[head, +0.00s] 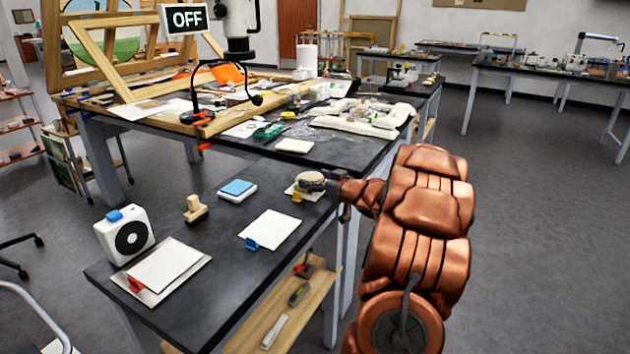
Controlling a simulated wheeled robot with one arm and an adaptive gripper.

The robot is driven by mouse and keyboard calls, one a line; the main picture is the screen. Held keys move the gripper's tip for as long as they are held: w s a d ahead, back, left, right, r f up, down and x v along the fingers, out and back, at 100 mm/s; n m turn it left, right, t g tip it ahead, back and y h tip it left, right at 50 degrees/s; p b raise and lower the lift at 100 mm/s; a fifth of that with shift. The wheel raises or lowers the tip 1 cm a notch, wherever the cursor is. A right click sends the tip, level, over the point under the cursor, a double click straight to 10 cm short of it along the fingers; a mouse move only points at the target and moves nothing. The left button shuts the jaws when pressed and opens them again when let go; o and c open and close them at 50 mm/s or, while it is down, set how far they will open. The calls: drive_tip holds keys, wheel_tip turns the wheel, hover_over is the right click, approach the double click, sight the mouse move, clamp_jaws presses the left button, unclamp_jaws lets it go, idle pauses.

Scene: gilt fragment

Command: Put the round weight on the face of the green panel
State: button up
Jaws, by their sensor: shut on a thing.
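My gripper (328,182) is at the right edge of the near dark table. It is shut on the round weight (310,177), a squat disc with a pale top and a darker side. The weight is over a small pale card (292,188) with a yellow clip (297,197); I cannot tell whether it touches it. My gripper and the weight hide part of that card. I cannot make out a clearly green panel. A blue-topped white block (237,188) lies to the left of the weight.
The near table (215,235) also holds a white sheet with a blue clip (270,229), a wooden stamp-like piece (195,208), a white box with a black disc (125,236) and a sheet on a board (165,265). A cluttered table with a lamp stand (197,95) is behind.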

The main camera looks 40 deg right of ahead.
drive_tip(key=shift+f, duration=0.1)
drive_tip(key=o, duration=1.4)
drive_tip(key=shift+s, duration=0.15)
drive_tip(key=s, duration=0.4)
drive_tip(key=s+r, duration=0.1)
drive_tip(key=s, duration=0.2)
drive_tip(key=s+r, duration=0.1)
drive_tip(key=s, duration=0.3)
drive_tip(key=shift+s+a, duration=0.2)
drive_tip(key=shift+s, duration=0.15)
drive_tip(key=shift+w, duration=0.1)
